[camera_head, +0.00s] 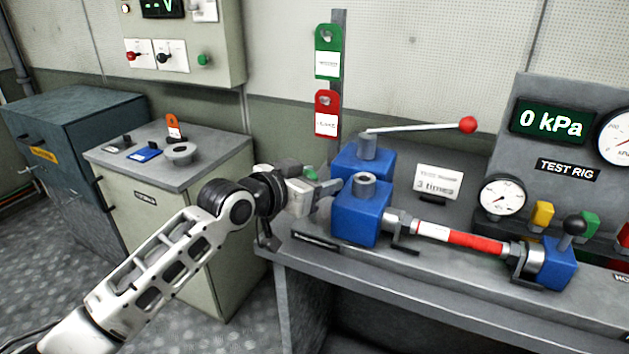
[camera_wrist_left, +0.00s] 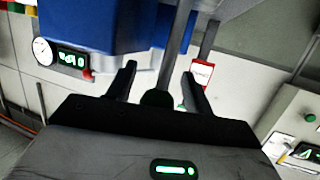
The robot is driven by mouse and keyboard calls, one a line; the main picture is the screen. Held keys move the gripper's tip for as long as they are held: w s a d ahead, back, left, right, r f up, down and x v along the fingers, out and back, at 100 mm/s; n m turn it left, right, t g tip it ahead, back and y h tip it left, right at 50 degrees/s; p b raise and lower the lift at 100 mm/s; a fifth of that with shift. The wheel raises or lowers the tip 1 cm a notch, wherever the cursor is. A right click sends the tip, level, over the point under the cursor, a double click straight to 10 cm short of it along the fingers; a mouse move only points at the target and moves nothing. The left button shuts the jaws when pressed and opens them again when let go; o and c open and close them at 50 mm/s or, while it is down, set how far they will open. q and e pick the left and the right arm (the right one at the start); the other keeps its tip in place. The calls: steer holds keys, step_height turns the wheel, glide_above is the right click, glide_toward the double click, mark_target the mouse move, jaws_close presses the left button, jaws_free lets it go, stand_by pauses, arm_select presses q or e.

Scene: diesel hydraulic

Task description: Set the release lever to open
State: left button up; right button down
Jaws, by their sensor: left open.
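My left gripper (camera_head: 332,184) is open beside the left side of the blue pump block (camera_head: 357,212) on the bench. In the left wrist view its two fingers (camera_wrist_left: 159,75) stand apart, with the blue block (camera_wrist_left: 90,25) above and to the left. A grey bar (camera_wrist_left: 179,55) shows beyond the gap between them; I cannot tell whether it touches. No lever is plainly marked as the release lever. A long rod with a red ball (camera_head: 467,125) rises from the pump's rear block. A black-knobbed lever (camera_head: 573,224) stands at the right. My right gripper is out of view.
The test rig panel (camera_head: 545,95) reads 0 kPa. A red-and-white cylinder rod (camera_head: 460,239) runs along the bench. Green (camera_head: 328,52) and red (camera_head: 327,113) tags hang on a post behind my gripper. A cabinet (camera_head: 175,215) with small items stands left.

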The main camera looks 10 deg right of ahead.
arm_select(q)
steer(key=shift+s+a+r, duration=0.15)
steer(key=shift+s+a, duration=0.1)
steer(key=shift+a, duration=0.15)
steer(key=b+v, duration=0.1)
steer(key=v, duration=1.4)
